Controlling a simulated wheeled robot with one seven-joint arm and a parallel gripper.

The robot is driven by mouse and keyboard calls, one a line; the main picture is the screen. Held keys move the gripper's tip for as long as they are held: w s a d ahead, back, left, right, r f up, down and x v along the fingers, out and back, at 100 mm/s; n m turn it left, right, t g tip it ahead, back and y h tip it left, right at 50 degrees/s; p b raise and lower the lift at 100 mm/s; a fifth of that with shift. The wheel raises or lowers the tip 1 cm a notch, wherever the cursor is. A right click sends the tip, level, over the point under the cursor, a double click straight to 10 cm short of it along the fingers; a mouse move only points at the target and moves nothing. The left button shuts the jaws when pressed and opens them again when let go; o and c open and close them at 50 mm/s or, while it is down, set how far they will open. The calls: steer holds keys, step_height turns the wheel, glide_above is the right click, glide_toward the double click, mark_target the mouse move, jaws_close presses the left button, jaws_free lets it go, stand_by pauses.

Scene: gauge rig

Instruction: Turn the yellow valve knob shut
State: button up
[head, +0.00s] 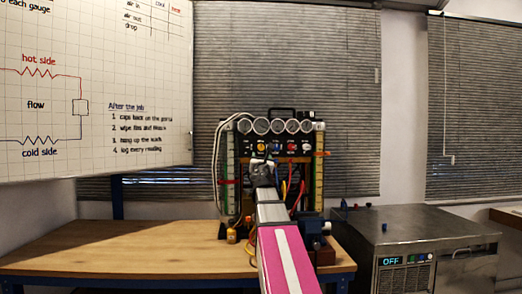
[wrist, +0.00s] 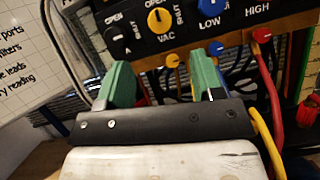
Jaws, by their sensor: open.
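In the head view the knob (head: 261,147) shows just above my gripper (head: 263,163). In the wrist view my gripper (wrist: 164,68) has two green fingers apart with nothing held between them. They are below the knob and not around it. A small yellow port cap (wrist: 173,61) shows between and beyond the fingers.
A black knob (wrist: 115,33) is left of the yellow one; a blue knob (wrist: 210,4) is right. Red (wrist: 275,95) and yellow hoses hang at the right. The gauge rig (head: 318,165) stands on a wooden bench (head: 120,248). A metal cabinet (head: 420,232) is at right.

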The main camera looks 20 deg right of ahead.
mark_target(261, 148)
steer(key=x, duration=1)
steer(key=shift+w+r, duration=0.1)
steer(key=shift+w, duration=0.05)
steer(key=shift+c, duration=0.2)
steer(key=c, duration=0.9)
